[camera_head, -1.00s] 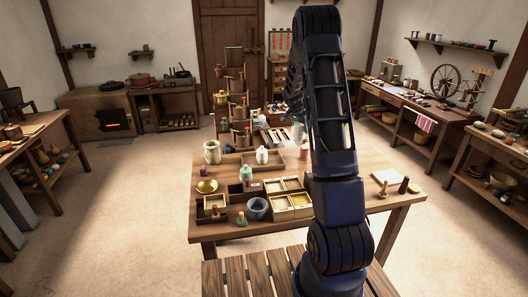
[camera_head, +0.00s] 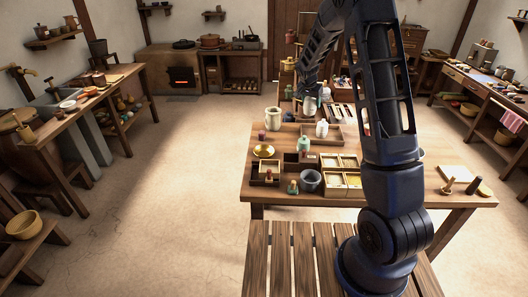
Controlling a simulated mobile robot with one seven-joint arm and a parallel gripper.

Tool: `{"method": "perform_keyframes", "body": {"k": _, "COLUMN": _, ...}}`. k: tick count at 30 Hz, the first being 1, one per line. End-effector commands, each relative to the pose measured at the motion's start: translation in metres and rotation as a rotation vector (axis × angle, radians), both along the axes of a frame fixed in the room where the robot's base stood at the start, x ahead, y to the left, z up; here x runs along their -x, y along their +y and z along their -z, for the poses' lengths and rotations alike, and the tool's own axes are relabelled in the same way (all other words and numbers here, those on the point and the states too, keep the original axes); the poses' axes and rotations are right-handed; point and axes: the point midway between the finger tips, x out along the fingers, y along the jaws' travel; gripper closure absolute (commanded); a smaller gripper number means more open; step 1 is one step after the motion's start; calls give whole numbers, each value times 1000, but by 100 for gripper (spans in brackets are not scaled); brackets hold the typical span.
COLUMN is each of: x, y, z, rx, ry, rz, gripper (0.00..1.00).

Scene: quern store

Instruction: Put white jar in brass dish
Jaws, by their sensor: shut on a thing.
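The brass dish (camera_head: 263,150) is a shallow, shiny golden round dish at the left side of the table. It looks empty. My gripper (camera_head: 308,95) is small and dark at the end of my arm, over the far part of the table. It is shut on a pale jar (camera_head: 309,106), which hangs upright below it, behind and to the right of the dish. Its fingers are hard to make out. Another white jar (camera_head: 322,129) with a rounded body stands in a shallow wooden tray (camera_head: 337,142), nearer than the held jar.
A large cream pot (camera_head: 275,121) stands behind the dish, with a small dark red jar (camera_head: 262,135) between. A green bottle (camera_head: 303,145), compartment boxes (camera_head: 341,161) and a grey-blue bowl (camera_head: 309,181) stand to the dish's right and front. My arm hides part of the table.

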Motion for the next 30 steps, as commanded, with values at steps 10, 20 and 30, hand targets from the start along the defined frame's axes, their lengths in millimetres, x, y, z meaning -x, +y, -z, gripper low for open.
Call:
{"method": "perform_keyframes", "body": {"k": 10, "x": 34, "y": 123, "z": -3, "rx": -1, "ry": -2, "rz": -189, "gripper": 76}}
{"method": "perform_keyframes", "body": {"k": 20, "x": 71, "y": 206, "z": -5, "rx": -2, "ry": -4, "rz": -327, "gripper": 76}}
{"method": "perform_keyframes", "body": {"k": 30, "x": 81, "y": 224, "z": 17, "rx": 1, "ry": 0, "rz": -359, "gripper": 76}}
